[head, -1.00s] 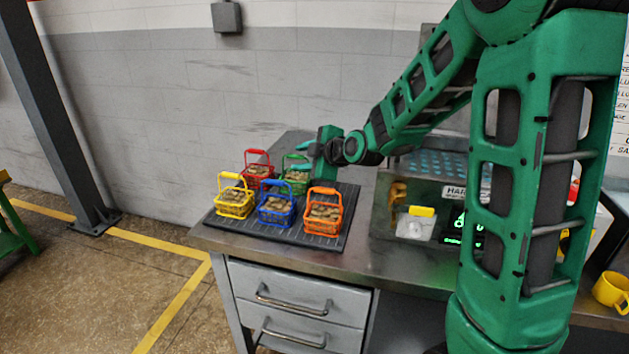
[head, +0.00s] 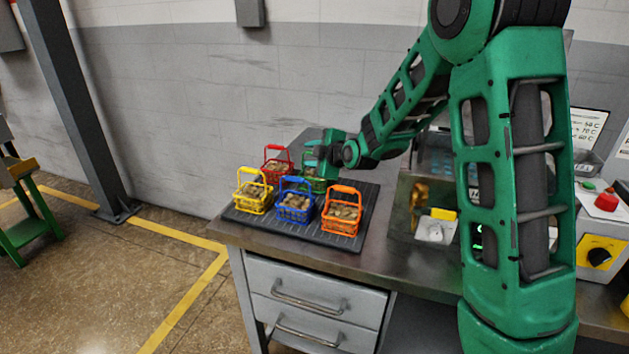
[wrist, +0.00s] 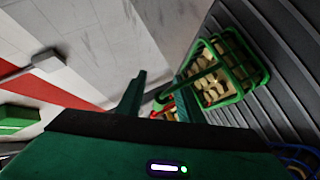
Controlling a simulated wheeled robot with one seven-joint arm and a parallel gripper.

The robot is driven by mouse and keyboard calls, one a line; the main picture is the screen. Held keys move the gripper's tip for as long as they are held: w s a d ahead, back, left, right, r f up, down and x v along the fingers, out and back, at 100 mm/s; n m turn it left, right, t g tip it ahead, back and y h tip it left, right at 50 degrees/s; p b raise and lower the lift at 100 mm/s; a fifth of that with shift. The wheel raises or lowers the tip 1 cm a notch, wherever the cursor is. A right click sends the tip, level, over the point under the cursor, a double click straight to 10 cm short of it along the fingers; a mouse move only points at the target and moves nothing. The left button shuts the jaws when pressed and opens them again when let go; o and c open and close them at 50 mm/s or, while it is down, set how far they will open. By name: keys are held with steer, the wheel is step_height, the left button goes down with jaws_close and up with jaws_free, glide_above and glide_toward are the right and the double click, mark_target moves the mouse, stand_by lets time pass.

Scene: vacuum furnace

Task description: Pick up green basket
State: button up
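The green basket (head: 313,184) stands at the back right of the group on the dark ribbed mat (head: 358,216), partly hidden by my gripper (head: 323,155) and the baskets in front. In the wrist view the green basket (wrist: 226,72) holds tan lumps and lies to the right of my gripper (wrist: 160,82). Its handle slants close to the right finger; I cannot tell whether they touch.
Red (head: 277,164), yellow (head: 254,192), blue (head: 295,202) and orange (head: 341,212) filled baskets crowd the mat. A metal-framed unit (head: 404,212) stands to the right on the bench. A grey wall (head: 190,110) is behind. A narrow bare bench strip lies before the mat.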

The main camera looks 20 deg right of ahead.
jaws_close()
stand_by(1.4)
